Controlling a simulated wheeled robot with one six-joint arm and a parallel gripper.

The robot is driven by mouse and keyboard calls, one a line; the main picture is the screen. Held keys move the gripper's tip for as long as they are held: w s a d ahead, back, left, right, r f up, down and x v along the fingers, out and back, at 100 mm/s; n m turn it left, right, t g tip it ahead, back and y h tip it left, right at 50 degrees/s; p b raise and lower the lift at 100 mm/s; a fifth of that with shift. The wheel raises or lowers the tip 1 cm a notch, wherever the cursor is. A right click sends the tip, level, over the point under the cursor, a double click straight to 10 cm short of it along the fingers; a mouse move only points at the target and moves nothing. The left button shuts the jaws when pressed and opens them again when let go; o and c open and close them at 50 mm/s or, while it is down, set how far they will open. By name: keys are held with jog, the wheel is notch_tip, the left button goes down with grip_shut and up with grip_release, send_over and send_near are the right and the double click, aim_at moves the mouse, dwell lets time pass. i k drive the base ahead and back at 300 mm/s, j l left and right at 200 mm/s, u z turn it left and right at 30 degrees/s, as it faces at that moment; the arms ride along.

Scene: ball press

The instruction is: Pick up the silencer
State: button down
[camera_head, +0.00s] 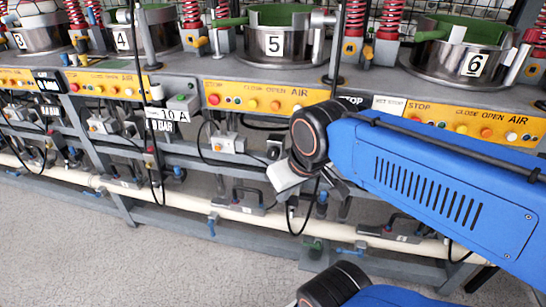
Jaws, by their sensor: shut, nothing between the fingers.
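I cannot make out a silencer for certain; several small fittings sit among the pipes and valves below the orange panels, too small to tell apart. My blue arm (440,185) comes in from the right and ends in a black joint in front of the machine, below pot 5. A second blue and black part of mine is at the bottom edge. My arm hides part of the valves and pipes at the right.
Numbered metal pots, such as pot 5 (273,45) and pot 6 (467,55), stand along the machine's top with red springs between. Orange button panels (264,98) line its front. A cream pipe (185,199) runs low. Grey floor (75,255) is clear at lower left.

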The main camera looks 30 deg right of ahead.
aim_at(323, 193)
jog(key=k+l, duration=0.1)
jog(key=k, duration=0.65)
jog(key=k+j, duration=0.3)
jog(key=k, duration=0.2)
jog(key=k+j, duration=0.3)
jog(key=k, duration=0.15)
jog(key=i+l+z, duration=0.4)
jog(key=z, duration=0.15)
jog(key=l, duration=0.1)
